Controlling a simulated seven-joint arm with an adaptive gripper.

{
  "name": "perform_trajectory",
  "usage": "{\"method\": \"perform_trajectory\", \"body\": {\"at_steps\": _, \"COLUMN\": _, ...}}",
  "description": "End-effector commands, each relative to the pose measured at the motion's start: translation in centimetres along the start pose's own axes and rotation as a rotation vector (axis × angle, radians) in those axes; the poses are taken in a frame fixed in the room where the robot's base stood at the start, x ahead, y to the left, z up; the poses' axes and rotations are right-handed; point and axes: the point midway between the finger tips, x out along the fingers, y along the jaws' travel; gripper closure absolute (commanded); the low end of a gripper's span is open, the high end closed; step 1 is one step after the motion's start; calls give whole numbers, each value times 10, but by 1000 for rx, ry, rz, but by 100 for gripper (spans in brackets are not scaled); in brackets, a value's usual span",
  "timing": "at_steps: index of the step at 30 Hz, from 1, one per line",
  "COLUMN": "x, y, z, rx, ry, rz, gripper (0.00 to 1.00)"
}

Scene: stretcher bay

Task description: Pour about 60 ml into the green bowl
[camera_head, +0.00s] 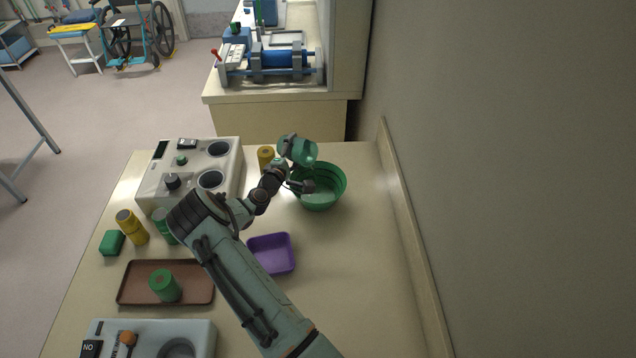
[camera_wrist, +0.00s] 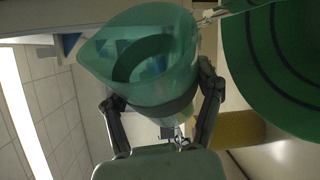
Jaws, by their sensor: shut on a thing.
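A clear green spouted beaker (camera_wrist: 145,62) fills the middle of the wrist view. My gripper (camera_wrist: 160,98) is shut on it, with one dark finger on each side. A darker band shows inside the beaker; I cannot tell the liquid level. In the head view the beaker (camera_head: 304,152) appears small, at the far edge of the green bowl and above it; its exact tilt is unclear. The green bowl (camera_head: 329,194) stands on the counter, partly covered by my wrist. Its ridged side also shows at the right of the wrist view (camera_wrist: 285,65). No stream of liquid is visible.
A yellow jar (camera_head: 265,156) stands left of the bowl. A white device (camera_head: 226,178) with round wells is further left. A purple tray (camera_head: 282,262) and a brown tray (camera_head: 134,289) with a green jar (camera_head: 164,285) lie nearer. The counter right of the bowl is clear up to the wall.

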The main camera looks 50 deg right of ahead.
Motion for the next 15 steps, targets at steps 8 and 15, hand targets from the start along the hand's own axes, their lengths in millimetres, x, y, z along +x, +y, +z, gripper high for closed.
{"method": "perform_trajectory", "body": {"at_steps": 8, "x": -2, "y": 1, "z": 4, "rx": 28, "ry": 0, "rz": 12, "gripper": 75}}
{"method": "perform_trajectory", "body": {"at_steps": 15, "x": 3, "y": 0, "z": -8, "rx": -45, "ry": 2, "rz": -19, "gripper": 75}}
